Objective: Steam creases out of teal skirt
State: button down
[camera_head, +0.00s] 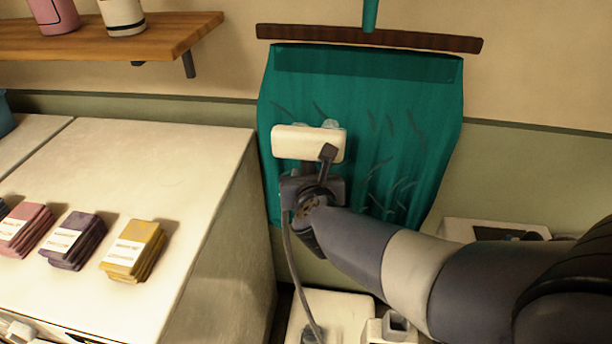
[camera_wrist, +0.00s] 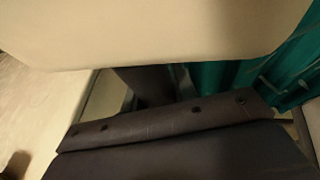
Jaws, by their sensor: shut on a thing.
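The teal skirt (camera_head: 365,100) hangs from a dark wooden bar against the wall. Dark crease marks show on its right half and lower right, with a few at the upper left. My gripper (camera_head: 326,158) is shut on the cream steamer head (camera_head: 300,143), which is in front of the skirt's left half. Pale puffs show at the head's top edge. I cannot tell whether the head touches the cloth. In the wrist view the steamer head (camera_wrist: 150,30) fills the top, and the skirt (camera_wrist: 285,65) shows at the right. My arm hides part of the skirt's lower middle.
A hose (camera_head: 293,265) runs down from the head to a pale base unit (camera_head: 335,310) on the floor. A pale counter (camera_head: 150,170) with folded cloth stacks stands at the left. A wooden shelf (camera_head: 110,40) with cups is above it.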

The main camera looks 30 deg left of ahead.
notch_tip(320, 180, down, 28)
jog(key=f+b, duration=0.1)
jog(key=b, duration=2.4)
jog(key=shift+s+d+r+b, duration=0.1)
jog(key=shift+s+d, duration=0.15)
jog(key=shift+s, duration=0.55)
jog(key=shift+s+d+r+b, duration=0.1)
jog(key=shift+s+d, duration=0.15)
jog(key=shift+s, duration=0.5)
jog(key=shift+s+d+r+b, duration=0.1)
jog(key=shift+s+d, duration=0.15)
jog(key=shift+s, duration=0.55)
